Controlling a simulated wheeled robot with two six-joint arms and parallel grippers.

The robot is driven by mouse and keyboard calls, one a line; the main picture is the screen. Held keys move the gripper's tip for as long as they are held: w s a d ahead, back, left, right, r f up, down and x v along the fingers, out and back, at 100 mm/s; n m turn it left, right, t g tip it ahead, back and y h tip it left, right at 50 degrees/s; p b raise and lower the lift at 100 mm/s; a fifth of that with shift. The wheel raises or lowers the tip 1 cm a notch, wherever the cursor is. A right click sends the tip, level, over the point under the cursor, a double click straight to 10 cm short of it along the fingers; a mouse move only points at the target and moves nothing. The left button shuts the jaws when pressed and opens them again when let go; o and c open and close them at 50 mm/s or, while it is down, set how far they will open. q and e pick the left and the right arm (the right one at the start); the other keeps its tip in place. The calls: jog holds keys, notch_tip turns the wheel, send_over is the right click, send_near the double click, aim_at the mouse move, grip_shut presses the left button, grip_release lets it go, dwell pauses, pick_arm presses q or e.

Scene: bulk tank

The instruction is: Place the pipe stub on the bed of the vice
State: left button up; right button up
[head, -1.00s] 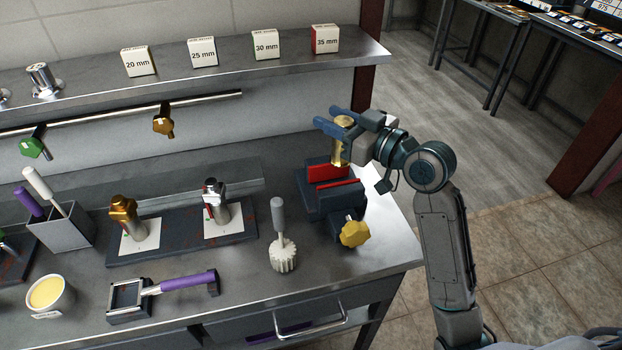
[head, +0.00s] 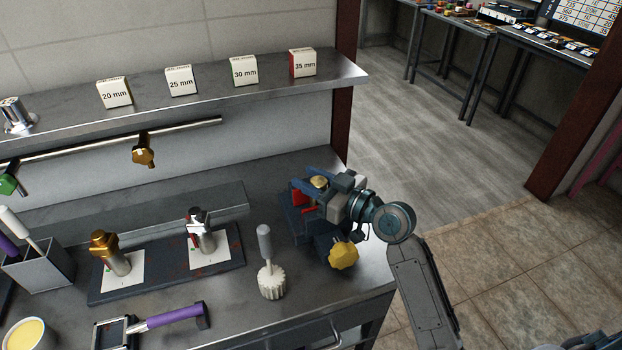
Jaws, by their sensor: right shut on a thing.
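The pipe stub (head: 319,181) is a brass-coloured cylinder near the right end of the bench. Only its top shows; its lower part is hidden. My right gripper (head: 316,184) is shut on the stub and is low over the vice. The vice (head: 292,222) is dark blue with red jaw faces and a yellow knob (head: 343,255) at its front. My gripper covers much of the jaws and the bed, so I cannot tell whether the stub touches the bed. My left gripper is not in view.
A white toothed brush-like tool (head: 271,280) with a grey handle stands left of the vice. A dark tray (head: 160,280) holds two valve-like fittings. A purple-handled tool (head: 165,318) lies in front. A shelf (head: 215,90) with size boxes runs behind.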

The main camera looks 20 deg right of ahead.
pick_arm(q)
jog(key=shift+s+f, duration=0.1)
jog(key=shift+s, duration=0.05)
pick_arm(e)
jog(key=o, duration=0.9)
jog(key=shift+o, duration=0.7)
jog(key=shift+s+d, duration=0.15)
jog(key=shift+s, duration=0.05)
jog(key=b+v, duration=0.2)
jog(key=v, duration=0.7)
jog(key=shift+s, duration=0.1)
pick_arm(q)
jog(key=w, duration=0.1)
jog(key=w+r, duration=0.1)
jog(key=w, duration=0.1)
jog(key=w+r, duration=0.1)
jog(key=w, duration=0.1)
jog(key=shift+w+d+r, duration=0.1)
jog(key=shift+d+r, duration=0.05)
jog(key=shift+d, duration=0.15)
pick_arm(e)
jog(key=shift+v, duration=1.15)
